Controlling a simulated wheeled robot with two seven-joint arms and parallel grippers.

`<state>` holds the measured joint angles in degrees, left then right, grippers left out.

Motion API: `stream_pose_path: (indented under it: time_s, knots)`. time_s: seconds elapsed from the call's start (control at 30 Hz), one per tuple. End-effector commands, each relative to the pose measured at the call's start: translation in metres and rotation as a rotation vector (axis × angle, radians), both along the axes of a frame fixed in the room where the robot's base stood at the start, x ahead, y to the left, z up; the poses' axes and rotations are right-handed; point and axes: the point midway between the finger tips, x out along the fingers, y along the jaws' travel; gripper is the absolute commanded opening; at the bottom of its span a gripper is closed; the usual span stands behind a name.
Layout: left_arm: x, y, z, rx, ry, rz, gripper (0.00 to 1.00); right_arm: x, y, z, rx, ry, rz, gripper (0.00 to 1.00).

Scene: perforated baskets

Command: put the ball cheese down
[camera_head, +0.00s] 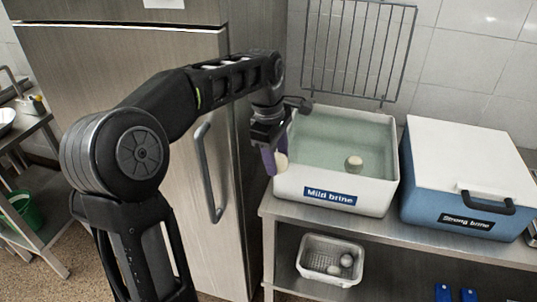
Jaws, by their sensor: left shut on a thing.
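My left gripper (276,160) is shut on a pale ball cheese (282,161), partly hidden by a purple finger. It holds the cheese at the front left corner of the white tub labelled "Mild brine" (381,196), overlapping its rim in the picture. I cannot tell whether the cheese touches the tub. Another pale ball cheese (355,162) sits in the greenish liquid of that tub, towards the right. My right gripper is not in view.
A blue box labelled "Strong brine" (432,211) with a white lid (465,150) stands right of the tub on the steel table (400,226). A wire rack (358,45) hangs on the wall behind. A steel fridge (130,65) with a handle stands to the left.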

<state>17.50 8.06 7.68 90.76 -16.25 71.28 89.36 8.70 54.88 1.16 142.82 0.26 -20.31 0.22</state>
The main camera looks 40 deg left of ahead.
Motion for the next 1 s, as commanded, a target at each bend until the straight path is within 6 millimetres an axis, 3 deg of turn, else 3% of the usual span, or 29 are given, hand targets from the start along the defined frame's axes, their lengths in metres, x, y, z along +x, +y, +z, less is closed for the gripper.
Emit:
stream_pose_path:
  time_s: [0.23,0.37,0.47,0.6,0.8,1.0]
  knots:
    - [0.017,-0.033,-0.017,-0.002,0.006,-0.370,0.05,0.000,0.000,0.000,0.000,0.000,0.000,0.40]
    - [0.029,-0.064,-0.032,-0.006,0.007,-0.633,0.05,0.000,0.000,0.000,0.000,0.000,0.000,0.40]
    - [0.038,-0.103,-0.050,-0.013,0.005,-0.893,0.05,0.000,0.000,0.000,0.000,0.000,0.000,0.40]
    - [0.043,-0.169,-0.078,-0.022,0.000,-1.252,0.05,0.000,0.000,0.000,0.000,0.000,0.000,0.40]
    - [0.035,-0.248,-0.110,-0.024,-0.003,-1.573,0.05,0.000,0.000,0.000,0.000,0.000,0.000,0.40]
    - [0.027,-0.281,-0.123,-0.023,-0.004,-1.682,0.05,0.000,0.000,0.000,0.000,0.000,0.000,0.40]
